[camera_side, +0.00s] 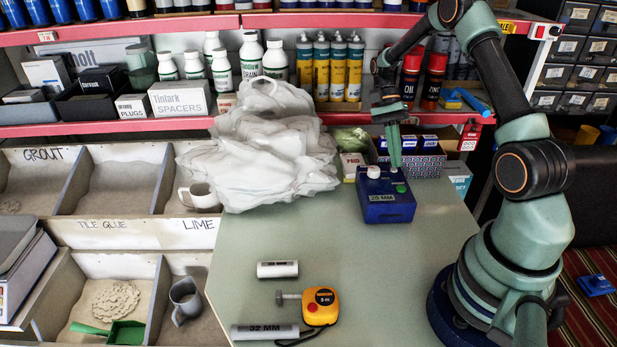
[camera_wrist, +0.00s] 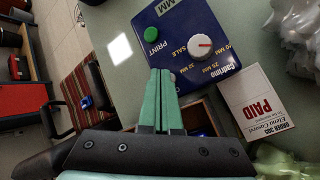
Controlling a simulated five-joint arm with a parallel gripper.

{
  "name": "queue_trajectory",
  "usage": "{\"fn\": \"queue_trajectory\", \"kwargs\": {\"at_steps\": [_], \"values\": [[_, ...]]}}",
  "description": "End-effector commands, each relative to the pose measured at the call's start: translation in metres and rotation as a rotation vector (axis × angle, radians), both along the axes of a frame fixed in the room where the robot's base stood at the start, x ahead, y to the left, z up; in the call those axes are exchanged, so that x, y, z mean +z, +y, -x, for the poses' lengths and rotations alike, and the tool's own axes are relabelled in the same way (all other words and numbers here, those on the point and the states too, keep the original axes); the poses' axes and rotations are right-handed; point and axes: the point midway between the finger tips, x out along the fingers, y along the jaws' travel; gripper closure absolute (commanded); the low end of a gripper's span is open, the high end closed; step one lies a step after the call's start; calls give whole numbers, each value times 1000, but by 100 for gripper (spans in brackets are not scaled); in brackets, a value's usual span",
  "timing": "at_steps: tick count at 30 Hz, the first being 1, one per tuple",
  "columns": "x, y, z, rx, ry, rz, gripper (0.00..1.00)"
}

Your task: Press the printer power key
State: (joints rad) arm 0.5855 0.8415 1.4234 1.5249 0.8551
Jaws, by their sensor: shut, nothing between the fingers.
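My gripper (camera_side: 396,165) is shut and empty, pointing down over the printer's back edge. In the wrist view its green fingertips (camera_wrist: 160,72) overlap that edge. A small pale spot (camera_wrist: 173,77) shows beside the tips; I cannot tell whether it is the power key or whether the tips touch it.
A heap of white plastic bags (camera_side: 265,150) stands left of the printer. A PAID card box (camera_wrist: 258,103) is close behind it. A yellow tape measure (camera_side: 320,307) and pipe pieces (camera_side: 278,269) lie at the front. The bench (camera_side: 350,250) between is clear.

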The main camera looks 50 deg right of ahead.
Motion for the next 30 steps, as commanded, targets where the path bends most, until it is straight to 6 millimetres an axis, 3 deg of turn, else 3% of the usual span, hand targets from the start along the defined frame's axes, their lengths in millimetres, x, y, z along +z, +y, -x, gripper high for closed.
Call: {"fn": "queue_trajectory", "kwargs": {"at_steps": [14,30], "values": [[9,0,0,0,0,0,100],[56,0,0,0,-1,1,100]]}}
